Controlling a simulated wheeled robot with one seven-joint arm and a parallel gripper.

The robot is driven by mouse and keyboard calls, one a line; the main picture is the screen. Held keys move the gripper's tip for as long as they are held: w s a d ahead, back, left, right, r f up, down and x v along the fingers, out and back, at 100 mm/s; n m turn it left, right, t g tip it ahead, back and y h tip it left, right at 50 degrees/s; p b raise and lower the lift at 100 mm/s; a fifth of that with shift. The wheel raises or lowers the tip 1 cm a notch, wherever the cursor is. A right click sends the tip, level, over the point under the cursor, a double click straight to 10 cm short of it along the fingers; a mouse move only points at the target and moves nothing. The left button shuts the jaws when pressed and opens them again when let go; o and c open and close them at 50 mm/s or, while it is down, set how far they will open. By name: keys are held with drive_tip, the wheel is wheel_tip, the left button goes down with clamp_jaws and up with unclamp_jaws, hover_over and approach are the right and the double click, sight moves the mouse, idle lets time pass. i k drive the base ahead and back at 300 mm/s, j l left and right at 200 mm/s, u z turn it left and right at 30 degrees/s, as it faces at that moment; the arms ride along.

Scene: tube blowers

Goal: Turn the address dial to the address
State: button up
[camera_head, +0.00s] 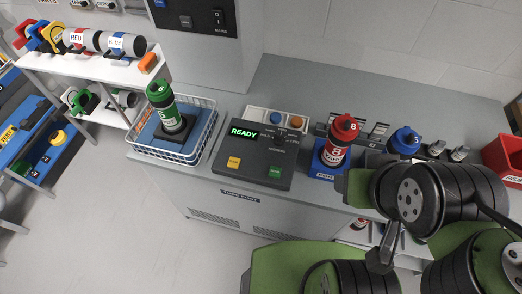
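The tube port console (255,160) is a dark grey panel on the counter. Its display (244,132) reads READY in green. A small dark dial (280,136) with fine markings sits at its upper right; its pointer and the address it shows are too small to read. A yellow button (233,162) and a green button (275,171) are on the lower part. My gripper (380,262) hangs right of and nearer than the console, apart from the dial. My arm hides part of it, and I cannot tell whether the fingers are open.
A red-capped carrier marked 8 (336,143) stands in a blue holder (323,168) right of the console. A green-capped carrier (168,110) stands in a white wire basket (209,120) to the left. A blue-capped carrier (404,139) and red bin (504,155) are farther right.

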sight(279, 140)
drive_tip(key=j+u, duration=0.15)
drive_tip(key=j, duration=0.25)
drive_tip(key=i+j+u, duration=0.15)
drive_tip(key=j, duration=0.2)
drive_tip(key=i+j+u, duration=0.15)
drive_tip(key=j, duration=0.2)
drive_tip(key=i+j+u, duration=0.15)
drive_tip(key=j, duration=0.2)
